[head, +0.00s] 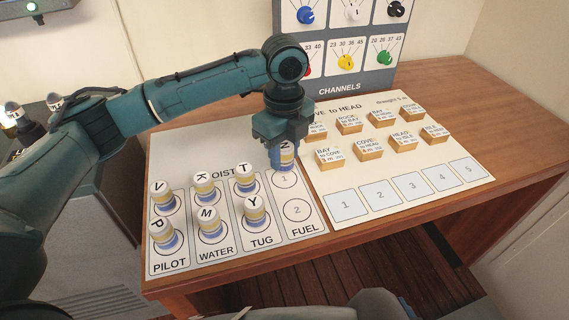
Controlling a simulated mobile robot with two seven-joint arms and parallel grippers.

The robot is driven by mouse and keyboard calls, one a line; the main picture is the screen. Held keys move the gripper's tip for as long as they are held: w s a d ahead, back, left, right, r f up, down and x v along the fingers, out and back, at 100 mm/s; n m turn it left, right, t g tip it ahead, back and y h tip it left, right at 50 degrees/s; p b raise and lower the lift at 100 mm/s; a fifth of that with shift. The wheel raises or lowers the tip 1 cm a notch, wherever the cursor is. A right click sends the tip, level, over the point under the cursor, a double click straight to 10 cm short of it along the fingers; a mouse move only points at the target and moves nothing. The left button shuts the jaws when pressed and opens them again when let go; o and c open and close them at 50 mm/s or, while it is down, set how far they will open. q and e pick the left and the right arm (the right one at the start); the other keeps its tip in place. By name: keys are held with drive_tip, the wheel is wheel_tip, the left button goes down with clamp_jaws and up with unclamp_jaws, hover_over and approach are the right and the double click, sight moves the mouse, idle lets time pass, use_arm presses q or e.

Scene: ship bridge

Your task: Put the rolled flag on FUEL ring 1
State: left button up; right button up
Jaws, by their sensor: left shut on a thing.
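My left gripper (283,150) points down over the FUEL column of the left board (190,150). The flag is upright, at the upper edge of FUEL ring 1 (285,181). I cannot tell whether its base touches the board. Ring 1 shows mostly bare below the flag. FUEL ring 2 (296,210) is empty. My right gripper is not in view.
Rolled flags marked V (161,195), P (163,235), K (204,185), M (210,220), T (244,175) and Y (255,210) stand on the other columns. The right board (380,197) holds several wooden blocks. A CHANNELS dial panel (340,60) stands behind.

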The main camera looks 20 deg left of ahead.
sight(284, 164)
use_arm(q)
wheel_tip(284, 164, down, 3)
drive_tip(key=shift+f, duration=0.2)
drive_tip(key=shift+f, duration=0.1)
drive_tip(key=o, duration=0.9)
drive_tip(key=shift+o, duration=0.2)
wheel_tip(284, 164, up, 12)
drive_tip(key=shift+r, duration=0.15)
